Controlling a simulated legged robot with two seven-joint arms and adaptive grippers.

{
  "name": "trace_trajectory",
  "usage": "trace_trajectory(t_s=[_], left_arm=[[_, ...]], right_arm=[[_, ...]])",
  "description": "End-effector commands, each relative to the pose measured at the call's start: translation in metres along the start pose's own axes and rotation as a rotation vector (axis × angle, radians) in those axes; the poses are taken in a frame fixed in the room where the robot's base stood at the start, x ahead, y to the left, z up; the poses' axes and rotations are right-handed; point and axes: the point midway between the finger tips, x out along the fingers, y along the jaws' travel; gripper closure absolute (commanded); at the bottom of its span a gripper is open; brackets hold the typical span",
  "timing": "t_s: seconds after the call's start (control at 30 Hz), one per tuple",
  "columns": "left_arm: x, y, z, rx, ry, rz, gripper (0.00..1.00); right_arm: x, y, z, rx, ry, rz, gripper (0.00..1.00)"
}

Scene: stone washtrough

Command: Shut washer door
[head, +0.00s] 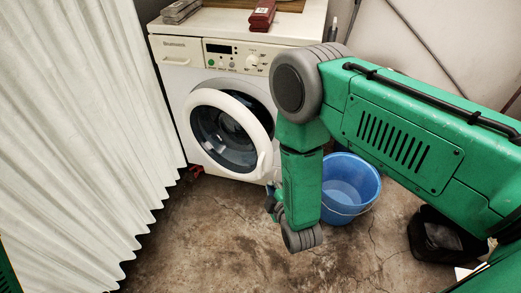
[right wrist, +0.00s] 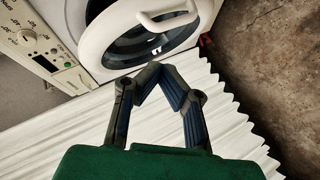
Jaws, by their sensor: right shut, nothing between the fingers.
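The white washer (head: 185,55) stands against the back wall. Its round door (head: 232,130), with a white rim and dark glass, is ajar, its right side standing out from the front. The door's handle lies on the right of the rim. In the right wrist view the door (right wrist: 105,35) fills the top, just beyond my fingers. My right gripper (head: 270,203) is shut and empty, low near the door's lower right and partly hidden by my forearm. Its fingers meet in the right wrist view (right wrist: 158,72); whether they touch the door I cannot tell. My left gripper is not seen.
A blue bucket (head: 348,184) stands on the floor right of the washer, partly behind my right arm. A black container (head: 440,240) is farther right. A white pleated curtain (head: 75,120) hangs on the left. The concrete floor (head: 200,240) in front is clear.

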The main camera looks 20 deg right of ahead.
Motion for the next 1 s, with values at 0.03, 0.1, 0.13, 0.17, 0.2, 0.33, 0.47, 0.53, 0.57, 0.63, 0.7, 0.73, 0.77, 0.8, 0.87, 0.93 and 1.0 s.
trace_trajectory(t_s=[0.03, 0.1, 0.13, 0.17, 0.2, 0.33, 0.47, 0.53, 0.57, 0.63, 0.7, 0.73, 0.77, 0.8, 0.87, 0.93, 1.0], left_arm=[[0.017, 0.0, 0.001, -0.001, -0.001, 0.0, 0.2], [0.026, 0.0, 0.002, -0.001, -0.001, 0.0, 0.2], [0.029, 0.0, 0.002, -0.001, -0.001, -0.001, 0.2], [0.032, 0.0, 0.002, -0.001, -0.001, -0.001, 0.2], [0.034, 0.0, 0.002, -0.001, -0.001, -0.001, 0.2], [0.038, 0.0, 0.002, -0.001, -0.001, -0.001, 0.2], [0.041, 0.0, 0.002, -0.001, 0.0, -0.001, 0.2], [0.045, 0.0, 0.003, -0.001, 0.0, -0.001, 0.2], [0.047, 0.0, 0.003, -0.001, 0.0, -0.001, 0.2], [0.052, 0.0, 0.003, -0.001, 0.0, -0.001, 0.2], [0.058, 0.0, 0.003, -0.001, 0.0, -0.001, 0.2], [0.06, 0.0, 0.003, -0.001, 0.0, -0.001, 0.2], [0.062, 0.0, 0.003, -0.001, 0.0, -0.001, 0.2], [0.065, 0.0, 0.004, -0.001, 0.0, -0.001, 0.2], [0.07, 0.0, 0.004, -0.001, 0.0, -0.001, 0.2], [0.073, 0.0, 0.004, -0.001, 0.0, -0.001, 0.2], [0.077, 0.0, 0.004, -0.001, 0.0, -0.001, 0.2]], right_arm=[[0.017, -0.006, -0.012, -0.085, 0.031, 0.097, 1.0], [0.029, 0.0, -0.026, -0.199, 0.046, 0.223, 1.0], [0.033, 0.002, -0.032, -0.24, 0.046, 0.269, 1.0], [0.035, 0.004, -0.036, -0.274, 0.044, 0.309, 1.0], [0.036, 0.006, -0.041, -0.313, 0.039, 0.352, 1.0], [0.04, 0.013, -0.05, -0.382, 0.021, 0.433, 1.0], [0.05, 0.02, -0.052, -0.394, 0.016, 0.448, 1.0], [0.06, 0.025, -0.053, -0.394, 0.016, 0.447, 1.0], [0.066, 0.027, -0.053, -0.393, 0.017, 0.448, 1.0], [0.08, 0.033, -0.054, -0.392, 0.016, 0.448, 1.0], [0.094, 0.038, -0.056, -0.393, 0.016, 0.447, 1.0], [0.1, 0.041, -0.056, -0.392, 0.016, 0.446, 1.0], [0.106, 0.044, -0.057, -0.391, 0.016, 0.447, 1.0], [0.113, 0.048, -0.058, -0.392, 0.016, 0.447, 1.0], [0.124, 0.052, -0.059, -0.392, 0.017, 0.446, 1.0], [0.135, 0.059, -0.056, -0.393, 0.015, 0.444, 1.0], [0.14, 0.065, -0.049, -0.393, 0.015, 0.442, 1.0]])
